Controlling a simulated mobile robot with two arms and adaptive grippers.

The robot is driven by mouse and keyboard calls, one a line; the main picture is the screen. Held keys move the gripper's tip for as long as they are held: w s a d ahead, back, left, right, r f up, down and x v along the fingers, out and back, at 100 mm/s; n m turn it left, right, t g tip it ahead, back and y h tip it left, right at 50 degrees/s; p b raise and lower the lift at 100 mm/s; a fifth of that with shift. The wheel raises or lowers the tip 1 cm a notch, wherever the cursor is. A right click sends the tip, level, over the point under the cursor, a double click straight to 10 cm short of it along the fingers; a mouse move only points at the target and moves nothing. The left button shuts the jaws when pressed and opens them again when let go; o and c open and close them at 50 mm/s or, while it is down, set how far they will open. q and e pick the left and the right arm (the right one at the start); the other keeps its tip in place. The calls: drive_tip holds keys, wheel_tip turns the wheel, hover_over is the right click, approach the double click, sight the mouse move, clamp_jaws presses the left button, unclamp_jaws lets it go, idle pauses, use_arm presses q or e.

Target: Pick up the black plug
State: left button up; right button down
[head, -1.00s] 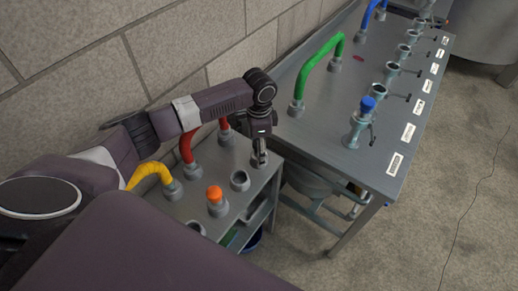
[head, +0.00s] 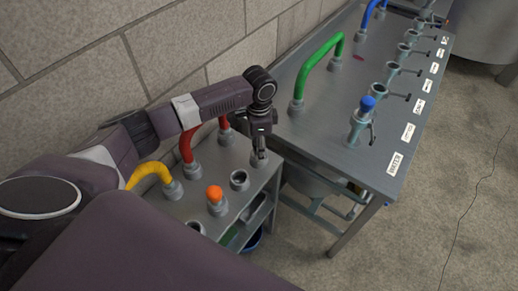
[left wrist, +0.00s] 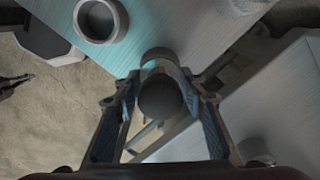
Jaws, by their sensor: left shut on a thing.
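The black plug (left wrist: 160,94) shows as a dark round knob in the left wrist view, between the two fingers. My left gripper (left wrist: 158,100) is shut on it, with a finger on each side. A grey socket collar (left wrist: 158,56) shows just behind the plug; I cannot tell whether the plug is still seated in it. In the head view my left gripper (head: 259,157) points down at the right edge of the small grey cart (head: 215,160), and its fingers hide the plug there. My right gripper is not in view.
On the cart are an orange plug (head: 214,195), an empty socket (head: 239,180), a yellow hose (head: 150,172) and a red hose (head: 187,145). The larger steel table (head: 335,110) at right carries a green hose (head: 315,65), a blue plug (head: 367,103) and several valves. A block wall stands behind.

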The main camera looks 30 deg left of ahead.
use_arm(q)
wheel_tip(320, 180, up, 20)
drive_tip(key=b, duration=0.1)
drive_tip(key=shift+f, duration=0.25)
idle(1.0)
